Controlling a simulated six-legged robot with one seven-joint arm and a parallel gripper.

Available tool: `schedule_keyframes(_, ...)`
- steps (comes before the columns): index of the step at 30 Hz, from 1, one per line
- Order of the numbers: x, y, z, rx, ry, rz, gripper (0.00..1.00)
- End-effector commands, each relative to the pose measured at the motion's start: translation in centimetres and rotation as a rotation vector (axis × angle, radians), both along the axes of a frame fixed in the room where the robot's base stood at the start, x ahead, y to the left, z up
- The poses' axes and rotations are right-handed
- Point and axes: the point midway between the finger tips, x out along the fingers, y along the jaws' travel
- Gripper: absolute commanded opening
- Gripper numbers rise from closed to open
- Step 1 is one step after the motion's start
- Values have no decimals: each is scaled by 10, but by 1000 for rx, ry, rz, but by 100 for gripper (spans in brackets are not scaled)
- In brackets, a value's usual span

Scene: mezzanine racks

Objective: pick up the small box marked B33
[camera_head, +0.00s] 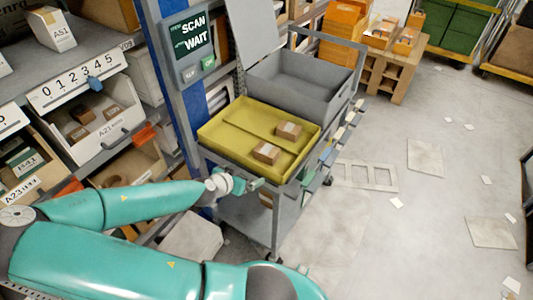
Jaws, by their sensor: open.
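Two small brown boxes lie in a yellow tray on a grey cart: a nearer box (266,152) and a farther box (289,130). Each has a pale label on top, too small to read, so I cannot tell which, if either, is marked B33. The yellow tray (225,133) has a low rim and a raised strip across its floor. My gripper (252,184) is open and empty, just outside the tray's front edge, nearer to me than both boxes. Its fingers are small in the picture and partly hidden by my wrist.
A grey open bin (300,85) stands behind the tray on the cart. A blue rack post (170,100) with a scan sign (190,40) rises left of it. Shelves with bins, one marked A21 (105,130), fill the left. The floor (420,220) at right is mostly open, with scattered papers.

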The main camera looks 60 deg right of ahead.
Motion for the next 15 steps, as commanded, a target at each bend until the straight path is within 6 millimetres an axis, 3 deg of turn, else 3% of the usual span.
schedule_keyframes(3, -1, -22, 22, -127, -13, 6, 100)
schedule_keyframes(7, 1, -32, 35, -192, -28, 14, 100)
schedule_keyframes(15, -3, -60, 25, -200, -31, 10, 100)
